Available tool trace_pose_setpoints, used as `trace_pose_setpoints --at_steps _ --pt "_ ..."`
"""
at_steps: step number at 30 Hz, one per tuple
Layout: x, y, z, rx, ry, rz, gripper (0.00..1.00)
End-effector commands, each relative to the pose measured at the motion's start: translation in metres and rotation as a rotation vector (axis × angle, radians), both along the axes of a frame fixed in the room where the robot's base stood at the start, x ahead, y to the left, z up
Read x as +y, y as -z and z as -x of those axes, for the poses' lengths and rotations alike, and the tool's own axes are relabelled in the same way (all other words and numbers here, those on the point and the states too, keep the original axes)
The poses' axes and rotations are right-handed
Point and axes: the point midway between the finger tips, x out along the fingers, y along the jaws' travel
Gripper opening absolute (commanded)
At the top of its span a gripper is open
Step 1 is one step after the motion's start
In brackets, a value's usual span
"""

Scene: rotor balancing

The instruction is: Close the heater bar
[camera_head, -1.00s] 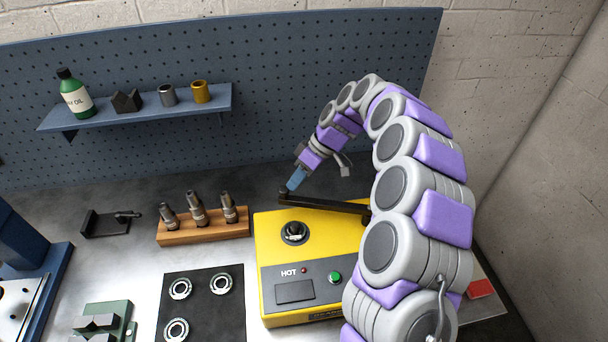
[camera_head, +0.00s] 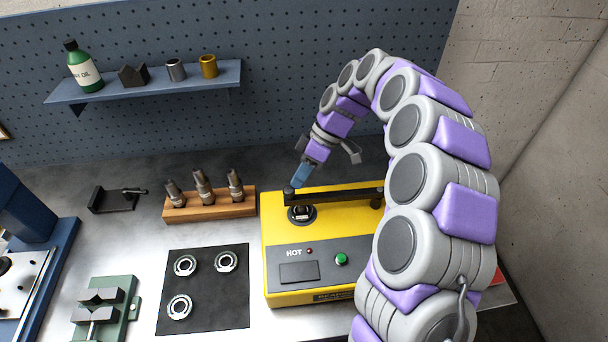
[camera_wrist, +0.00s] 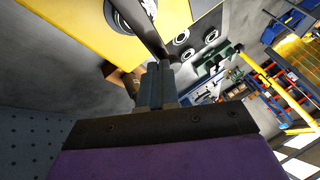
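The yellow heater (camera_head: 345,262) stands on the bench with a dark heater bar (camera_head: 345,197) along its top. The bar now reaches across the round black seat and its post (camera_head: 302,213), seeming to pass over or just behind it. My gripper (camera_head: 296,183) points down at the bar's free left end, touching or very near its knob (camera_head: 289,191). In the wrist view the blue-grey fingers (camera_wrist: 158,84) lie together, with the bar (camera_wrist: 150,34) running up from their tips. The bar's right end is partly hidden by my arm.
A wooden block with several metal collets (camera_head: 210,206) stands left of the heater. A black mat (camera_head: 215,300) with three bearing rings lies in front of it. A shelf (camera_head: 150,88) hangs on the pegboard behind. A green vise (camera_head: 105,310) is at front left.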

Motion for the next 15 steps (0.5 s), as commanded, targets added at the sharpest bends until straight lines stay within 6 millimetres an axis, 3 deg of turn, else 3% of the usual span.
trace_pose_setpoints --at_steps 8,15 --pt "0.0 -0.005 -0.001 0.004 -0.002 -0.003 0.0" --pt "-0.026 -0.04 -0.017 -0.002 0.002 -0.007 0.0"
